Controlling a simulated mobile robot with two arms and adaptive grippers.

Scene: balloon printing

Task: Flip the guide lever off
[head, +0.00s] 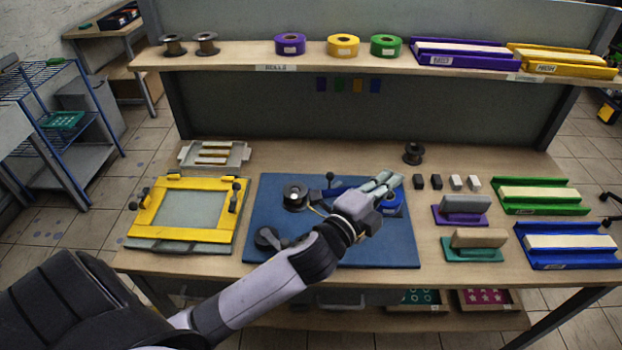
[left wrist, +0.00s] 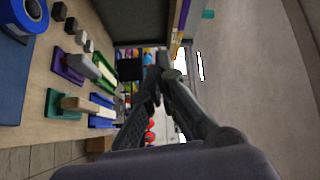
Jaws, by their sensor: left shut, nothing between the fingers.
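A blue base plate (head: 385,253) lies on the table's middle. On it are a dark reel (head: 295,194), a black-knobbed part (head: 269,238) at the front left, and a blue roll (head: 394,205) at the right. A small black knob (head: 330,177) stands at the back of the plate; it may be the guide lever, but my arm and gripper hide much around it. My left gripper (head: 386,181) is shut and empty above the plate's back right, by the blue roll. Its fingers (left wrist: 158,68) show shut in the left wrist view, with the blue roll (left wrist: 25,14) at top left.
A yellow frame (head: 187,208) lies left of the plate. Small blocks (head: 436,181), a purple-based squeegee (head: 462,210), a green-based one (head: 474,245), a green tray (head: 541,196) and a blue tray (head: 567,246) stand to the right. A shelf (head: 220,62) with rolls runs above.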

